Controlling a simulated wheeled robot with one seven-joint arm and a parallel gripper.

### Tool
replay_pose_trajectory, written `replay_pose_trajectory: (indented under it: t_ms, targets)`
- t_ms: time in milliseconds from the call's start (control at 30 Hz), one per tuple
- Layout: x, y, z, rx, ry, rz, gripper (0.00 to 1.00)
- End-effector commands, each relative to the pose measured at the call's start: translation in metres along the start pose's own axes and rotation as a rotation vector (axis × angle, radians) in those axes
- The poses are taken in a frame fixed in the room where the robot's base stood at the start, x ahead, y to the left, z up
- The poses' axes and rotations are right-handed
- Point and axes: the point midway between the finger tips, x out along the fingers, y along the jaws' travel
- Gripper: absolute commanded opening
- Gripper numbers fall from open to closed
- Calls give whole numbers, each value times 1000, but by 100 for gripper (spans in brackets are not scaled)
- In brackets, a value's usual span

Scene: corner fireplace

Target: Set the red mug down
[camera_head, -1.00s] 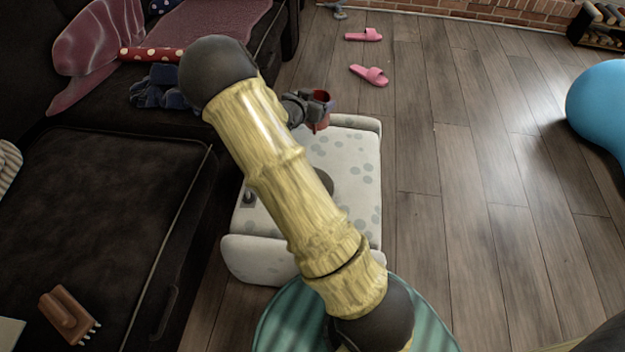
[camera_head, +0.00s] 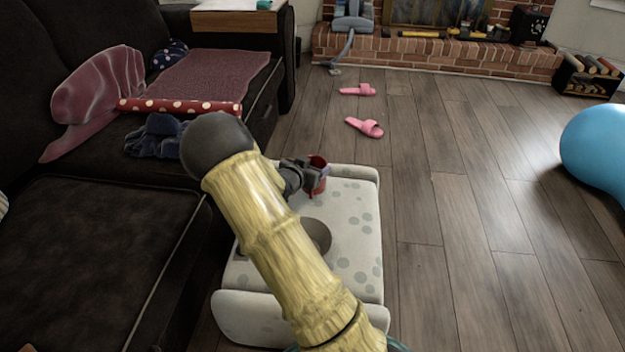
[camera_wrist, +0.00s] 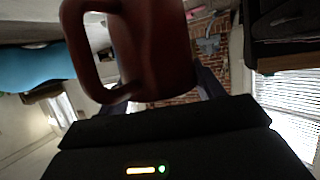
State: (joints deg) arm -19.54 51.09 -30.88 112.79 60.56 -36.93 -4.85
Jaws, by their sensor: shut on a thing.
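The red mug (camera_head: 319,176) is at my gripper (camera_head: 308,177), over the far end of a white ottoman-like piece with grey spots (camera_head: 355,225). In the head view I cannot tell whether the mug touches that surface. In the wrist view the mug (camera_wrist: 155,50) fills the upper middle, its handle to the left. My gripper's fingers (camera_wrist: 190,85) are shut on it, partly hidden behind it. My arm hides part of the spotted piece.
A round grey recess or bowl (camera_head: 317,236) shows in the spotted top beside my arm. A dark sofa (camera_head: 90,235) stands at left with a blanket and a dotted red roll (camera_head: 180,106). Pink slippers (camera_head: 364,127) lie on the floor. A blue ball (camera_head: 597,150) is at right.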

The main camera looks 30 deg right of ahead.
Motion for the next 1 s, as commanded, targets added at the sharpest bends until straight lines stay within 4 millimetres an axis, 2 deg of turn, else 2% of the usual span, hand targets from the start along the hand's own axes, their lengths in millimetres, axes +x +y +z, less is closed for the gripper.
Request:
replay_pose_trajectory:
  t_ms: [167, 467, 900, 933, 1000]
  targets:
    - [1, 0, 1, 0, 2, 0, 35]
    - [14, 0, 34, -1, 2, 0, 35]
    - [16, 0, 36, 0, 2, 0, 35]
    - [15, 0, 36, -1, 1, 0, 71]
    - [15, 0, 36, -1, 1, 0, 85]
